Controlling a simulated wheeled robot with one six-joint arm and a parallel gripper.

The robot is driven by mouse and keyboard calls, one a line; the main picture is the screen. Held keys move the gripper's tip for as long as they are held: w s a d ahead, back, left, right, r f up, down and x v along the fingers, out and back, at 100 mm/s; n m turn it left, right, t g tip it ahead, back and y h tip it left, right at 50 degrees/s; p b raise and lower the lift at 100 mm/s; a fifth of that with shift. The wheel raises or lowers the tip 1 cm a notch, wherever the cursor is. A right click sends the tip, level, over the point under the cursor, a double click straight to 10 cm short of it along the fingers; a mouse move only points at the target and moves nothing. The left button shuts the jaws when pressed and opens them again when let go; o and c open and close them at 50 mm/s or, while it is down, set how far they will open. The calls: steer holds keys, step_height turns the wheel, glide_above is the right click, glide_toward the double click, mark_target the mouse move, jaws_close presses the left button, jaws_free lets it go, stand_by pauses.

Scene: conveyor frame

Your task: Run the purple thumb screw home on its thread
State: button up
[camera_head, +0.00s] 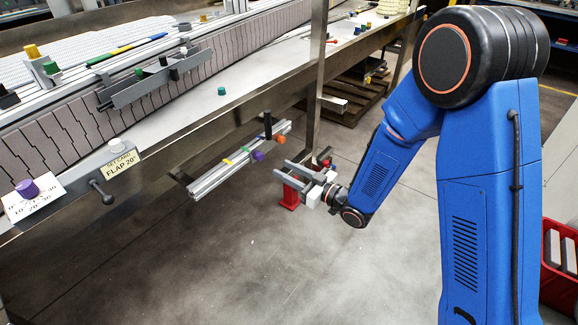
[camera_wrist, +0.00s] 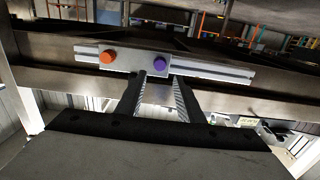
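The purple thumb screw (camera_head: 257,156) sits on a pale slotted rail (camera_head: 215,180) below the conveyor's side. In the wrist view the purple thumb screw (camera_wrist: 159,62) faces me on a light plate, right of an orange knob (camera_wrist: 107,56). How deep its thread sits is hidden behind its head. My gripper (camera_head: 281,169) is low beside the rail, right of the screw and apart from it. In the wrist view the fingers of my gripper (camera_wrist: 159,80) are spread with nothing between them, and the screw shows just beyond the tips.
The orange knob (camera_head: 279,139) is close to the purple screw, with a black upright handle (camera_head: 267,125) behind it. A steel leg (camera_head: 317,70) rises behind my gripper. Another purple knob (camera_head: 27,189) sits on a dial card at left. Floor in front of the rail is clear.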

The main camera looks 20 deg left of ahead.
mark_target(262, 158)
steer(key=x, duration=0.8)
steer(key=shift+w+a, duration=0.15)
steer(key=shift+a, duration=0.15)
steer(key=shift+w+a, duration=0.1)
steer(key=shift+a, duration=0.05)
steer(key=shift+c, duration=0.9)
jaws_close()
steer(key=m, duration=1)
steer(key=shift+m, duration=0.4)
steer(key=m, duration=2.1)
steer(key=shift+o, duration=0.9)
jaws_free()
